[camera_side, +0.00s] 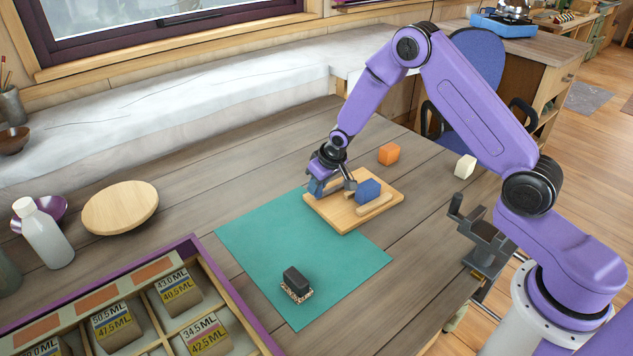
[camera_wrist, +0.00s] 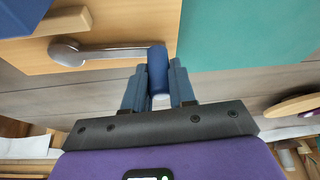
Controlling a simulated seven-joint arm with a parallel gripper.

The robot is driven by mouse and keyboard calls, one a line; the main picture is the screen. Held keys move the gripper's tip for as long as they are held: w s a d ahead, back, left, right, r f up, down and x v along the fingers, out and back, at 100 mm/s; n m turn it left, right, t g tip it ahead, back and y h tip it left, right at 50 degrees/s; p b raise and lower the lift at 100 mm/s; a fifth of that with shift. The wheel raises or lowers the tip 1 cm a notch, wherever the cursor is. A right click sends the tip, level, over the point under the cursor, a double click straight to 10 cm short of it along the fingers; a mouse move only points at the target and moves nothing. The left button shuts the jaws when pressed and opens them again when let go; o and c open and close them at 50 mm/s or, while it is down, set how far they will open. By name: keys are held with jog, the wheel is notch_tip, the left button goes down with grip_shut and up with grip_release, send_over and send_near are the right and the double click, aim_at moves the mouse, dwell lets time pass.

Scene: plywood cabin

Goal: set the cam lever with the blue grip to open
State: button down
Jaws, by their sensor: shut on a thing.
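The cam lever (camera_wrist: 105,51) is a grey metal arm with a round pivot at its left end in the wrist view. It is mounted on a light wooden board (camera_wrist: 110,20). Its blue grip (camera_wrist: 157,68) stands between the two fingers of my gripper (camera_wrist: 158,80), which is shut on it. In the side view, my gripper (camera_side: 317,188) is at the left edge of the board (camera_side: 348,214), and the fingers hide most of the grip. A blue block (camera_side: 368,189) and a pale wooden bar (camera_side: 374,206) are on the board, right of the lever.
The board sits partly on a teal mat (camera_side: 255,235). A black-topped brush or block (camera_side: 296,283) lies on the mat's near part. An orange block (camera_side: 389,153) and a white block (camera_side: 465,166) are beyond the board. A sectioned tray (camera_side: 215,262) fills the near left.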

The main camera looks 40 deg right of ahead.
jog(key=shift+s+n, duration=0.3)
dwell(0.5)
jog(key=c, duration=0.9)
grip_release()
jog(key=v, duration=1.7)
jog(key=shift+d+r, duration=0.2)
jog(key=shift+r, duration=0.05)
jog(key=shift+s+a, duration=0.1)
